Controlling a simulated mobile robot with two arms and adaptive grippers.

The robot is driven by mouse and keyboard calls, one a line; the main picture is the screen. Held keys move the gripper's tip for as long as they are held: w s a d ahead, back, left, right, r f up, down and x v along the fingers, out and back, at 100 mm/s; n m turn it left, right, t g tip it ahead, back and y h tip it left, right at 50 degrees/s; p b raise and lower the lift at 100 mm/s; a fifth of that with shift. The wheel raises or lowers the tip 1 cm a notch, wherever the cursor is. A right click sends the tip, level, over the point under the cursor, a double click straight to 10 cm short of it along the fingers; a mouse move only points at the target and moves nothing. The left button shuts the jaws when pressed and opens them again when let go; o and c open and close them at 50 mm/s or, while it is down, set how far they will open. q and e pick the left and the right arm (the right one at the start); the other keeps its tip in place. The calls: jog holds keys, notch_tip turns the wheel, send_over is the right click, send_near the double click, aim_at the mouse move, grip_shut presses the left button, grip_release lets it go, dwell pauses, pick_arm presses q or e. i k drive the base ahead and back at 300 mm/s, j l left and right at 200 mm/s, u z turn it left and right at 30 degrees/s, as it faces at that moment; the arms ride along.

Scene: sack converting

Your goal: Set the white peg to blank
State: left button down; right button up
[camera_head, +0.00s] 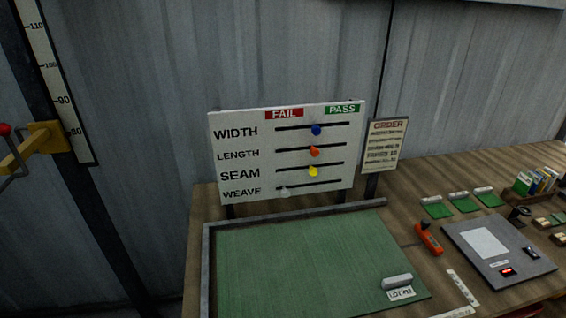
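The white peg (284,192) sits in the bottom slot, labelled WEAVE, of the white board (240,150). It is at the left end of that slot, on the side under the red FAIL label (284,113). The blue peg (316,130), orange peg (314,151) and yellow peg (313,171) sit near the middle of the WIDTH, LENGTH and SEAM slots. The green PASS label (342,108) is at the board's top right. Neither gripper shows in the head view.
A green mat (290,260) with a grey rim lies before the board, with a grey roll and LOT tag (401,293) on it. An ORDER sheet (385,146) stands right of the board. A grey device (498,255) and orange tool (428,240) lie at right.

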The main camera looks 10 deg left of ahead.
aim_at(285, 193)
jog(key=k+l, duration=0.1)
jog(key=l, duration=0.35)
jog(key=k+l, duration=0.1)
jog(key=l, duration=0.3)
jog(key=k+l, duration=0.1)
jog(key=l, duration=0.35)
